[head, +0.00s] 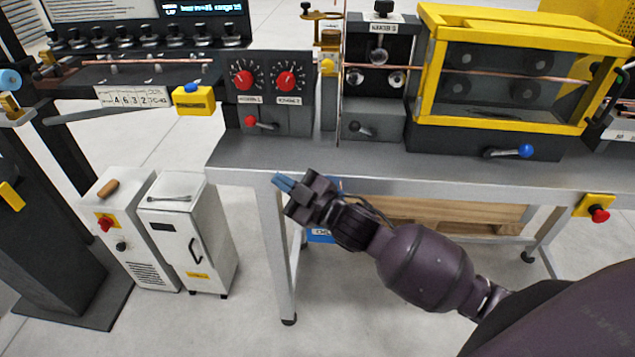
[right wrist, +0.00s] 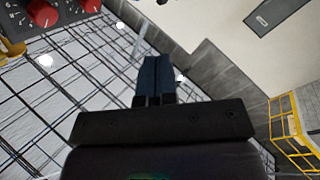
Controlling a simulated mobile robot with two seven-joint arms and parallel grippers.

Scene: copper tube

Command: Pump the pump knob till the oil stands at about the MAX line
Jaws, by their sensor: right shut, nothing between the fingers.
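A small brass and amber fitting (head: 330,40) stands on the machine bench between the dial box and the black roller unit. A brass disc (head: 321,15) sits at its top. I cannot tell for sure that this is the oil pump, and no oil level or MAX line can be read. My right gripper (head: 284,183) is in front of and below the bench edge, apart from everything. Its blue fingers are together and empty, and they show in the right wrist view (right wrist: 155,75) too. My left gripper is out of view.
The grey bench (head: 400,165) has a dial box (head: 270,95) with two red knobs, the roller unit (head: 375,80) and a yellow-framed guard box (head: 515,85). Copper tube (head: 475,72) runs through. Two white cabinets (head: 190,235) stand at left. The bench front strip is clear.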

